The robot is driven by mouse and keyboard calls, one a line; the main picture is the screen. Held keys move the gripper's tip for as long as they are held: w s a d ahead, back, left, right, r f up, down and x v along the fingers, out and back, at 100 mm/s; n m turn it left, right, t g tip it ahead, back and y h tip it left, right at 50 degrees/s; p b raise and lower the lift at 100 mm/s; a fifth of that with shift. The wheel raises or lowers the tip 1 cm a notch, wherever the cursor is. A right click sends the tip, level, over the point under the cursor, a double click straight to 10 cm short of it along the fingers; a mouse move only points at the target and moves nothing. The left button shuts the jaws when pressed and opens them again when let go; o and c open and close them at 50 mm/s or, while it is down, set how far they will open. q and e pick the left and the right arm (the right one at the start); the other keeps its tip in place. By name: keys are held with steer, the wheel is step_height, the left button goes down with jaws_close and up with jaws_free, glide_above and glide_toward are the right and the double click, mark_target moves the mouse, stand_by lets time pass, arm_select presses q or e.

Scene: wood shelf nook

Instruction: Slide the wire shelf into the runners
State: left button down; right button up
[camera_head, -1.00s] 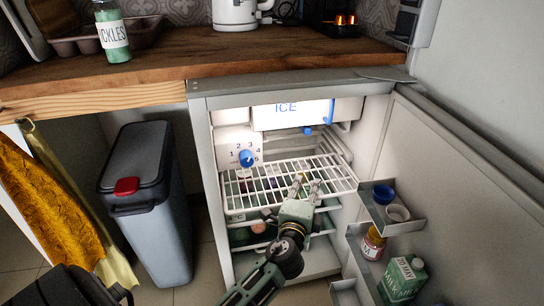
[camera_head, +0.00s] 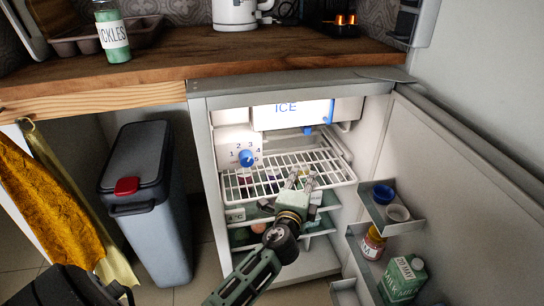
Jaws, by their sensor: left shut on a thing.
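The white wire shelf (camera_head: 268,170) lies roughly level inside the open fridge, below the blue dial and the ice compartment. My left gripper (camera_head: 299,179) is shut on its front edge, right of the middle. The gripper hides part of that edge. White side runners (camera_head: 333,146) show on the right inner wall behind the shelf. I cannot tell whether both shelf sides sit in their runners. My right gripper is not in view.
The open fridge door (camera_head: 460,190) on the right has bins with a blue cup, a jar and a milk carton (camera_head: 403,279). Lower shelves with items sit below the wire shelf. A grey bin (camera_head: 150,215) stands left of the fridge, under the wooden counter (camera_head: 170,70).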

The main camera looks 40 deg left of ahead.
mark_target(294, 162)
arm_select(q)
steer(key=shift+w+a+r, duration=0.1)
steer(key=shift+w+a, duration=0.95)
steer(key=shift+a, duration=0.15)
steer(key=shift+w+a, duration=0.3)
steer(key=shift+a, duration=0.05)
steer(key=shift+w+a, duration=0.25)
steer(key=shift+a, duration=0.05)
steer(key=shift+w+a+b, duration=0.35)
steer(key=shift+w+a, duration=0.6)
steer(key=shift+a, duration=0.2)
steer(key=shift+w+a, duration=0.7)
steer(key=shift+a, duration=0.15)
steer(key=c, duration=1.8)
jaws_free()
